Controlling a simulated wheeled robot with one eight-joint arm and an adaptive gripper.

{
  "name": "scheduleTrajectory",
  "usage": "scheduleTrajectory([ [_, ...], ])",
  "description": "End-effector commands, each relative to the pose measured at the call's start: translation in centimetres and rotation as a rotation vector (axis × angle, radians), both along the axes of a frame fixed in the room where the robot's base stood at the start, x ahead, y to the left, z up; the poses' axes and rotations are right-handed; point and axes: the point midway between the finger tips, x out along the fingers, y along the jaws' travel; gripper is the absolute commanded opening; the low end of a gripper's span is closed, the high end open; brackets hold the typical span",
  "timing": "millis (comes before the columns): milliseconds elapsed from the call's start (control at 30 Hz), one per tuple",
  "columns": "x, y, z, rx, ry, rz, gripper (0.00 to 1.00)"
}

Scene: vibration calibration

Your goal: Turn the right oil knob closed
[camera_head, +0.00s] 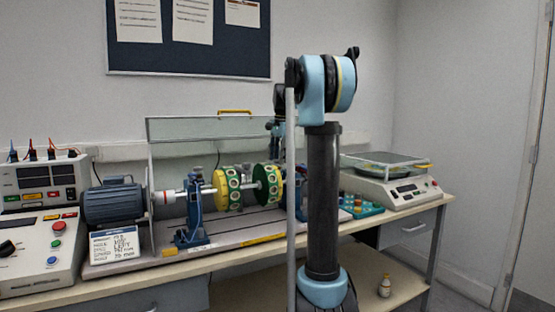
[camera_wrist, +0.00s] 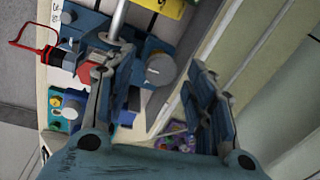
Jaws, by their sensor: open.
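In the wrist view, my gripper (camera_wrist: 150,72) is open, with one finger left and one right of the picture's middle. A round grey knob-like part (camera_wrist: 160,68) on the blue bearing stand (camera_wrist: 125,35) shows between the fingertips, nearer the right one. A red faceted part (camera_wrist: 88,73) lies beside the left finger, partly covered by it. I cannot tell for sure which part is the oil knob, or whether a finger touches it. In the head view, my arm hides most of the right stand and my gripper; the left blue stand (camera_head: 193,215) is clear.
Yellow-green discs (camera_head: 229,187) sit on the shaft between the stands, under a raised clear cover (camera_head: 215,130). A motor (camera_head: 113,202) and control box (camera_head: 40,245) are at left. A scale (camera_head: 390,180) stands at right. A small bottle (camera_head: 384,286) is on the lower shelf.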

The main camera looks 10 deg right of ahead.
Motion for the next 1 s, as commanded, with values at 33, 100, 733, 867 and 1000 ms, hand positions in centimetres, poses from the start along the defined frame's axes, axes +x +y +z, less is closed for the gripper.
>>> scheduleTrajectory([
  [33, 0.0, 0.0, 0.01, 0.0, 0.0, 0.0, 0.43],
  [100, 0.0, 0.0, 0.01, 0.0, 0.0, 0.0, 0.27],
  [733, 0.08, -0.15, -0.01, 0.001, 0.001, 0.11, 0.05],
  [867, 0.12, -0.16, -0.01, 0.001, 0.0, 0.206, 0.05],
  [1000, 0.17, -0.19, 0.0, 0.0, 0.0, 0.334, 0.05],
])
